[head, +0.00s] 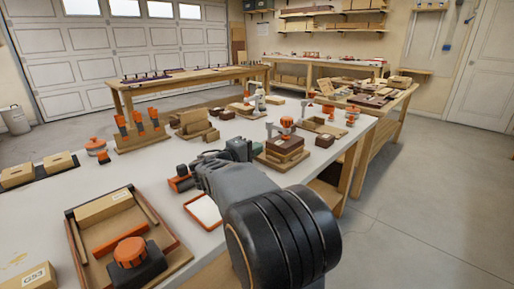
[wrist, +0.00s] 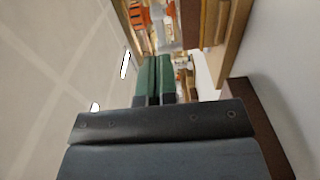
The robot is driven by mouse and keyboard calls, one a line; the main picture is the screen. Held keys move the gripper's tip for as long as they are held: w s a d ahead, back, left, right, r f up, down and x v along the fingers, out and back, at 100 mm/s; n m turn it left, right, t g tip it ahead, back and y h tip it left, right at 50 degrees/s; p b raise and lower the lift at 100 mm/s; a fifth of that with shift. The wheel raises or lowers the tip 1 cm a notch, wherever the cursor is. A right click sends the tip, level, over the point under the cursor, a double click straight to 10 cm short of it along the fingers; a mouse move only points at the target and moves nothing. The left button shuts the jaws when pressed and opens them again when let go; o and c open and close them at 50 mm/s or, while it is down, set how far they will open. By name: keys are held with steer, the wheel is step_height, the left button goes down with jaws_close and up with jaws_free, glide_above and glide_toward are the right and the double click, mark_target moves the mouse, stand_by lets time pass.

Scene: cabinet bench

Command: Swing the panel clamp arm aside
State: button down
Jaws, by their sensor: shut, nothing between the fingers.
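A clamp with an orange knob (head: 287,121) stands on a stack of brown boards (head: 284,148) on the white bench; I take it to be the panel clamp. Which part is its swinging arm is too small to tell. My gripper (head: 250,149) is just left of the stack, low over the bench. In the wrist view its green fingers (wrist: 155,76) are together with nothing held. A wooden piece (wrist: 234,28) is close on the right of that view, and the clamp cannot be made out clearly there. Whether my fingers touch the stack cannot be told.
Orange-handled tools stand in a wooden rack (head: 142,137) at the left. A tray (head: 120,222) with boxes and an orange knob lies at the front left. A white orange-edged tray (head: 204,212) lies beside my arm. More boards and clamps stand farther back.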

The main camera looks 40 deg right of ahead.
steer(key=w+p, duration=0.1)
steer(key=p, duration=0.3)
steer(key=w+a+r+p, duration=0.1)
steer(key=p, duration=0.3)
steer(key=shift+w+a, duration=0.1)
steer(key=shift+w, duration=0.05)
steer(key=shift+f, duration=0.15)
glide_toward(281, 130)
steer(key=d, duration=0.7)
steer(key=shift+w+d+b, duration=0.3)
steer(key=shift+w+b, duration=0.05)
steer(key=shift+b, duration=0.05)
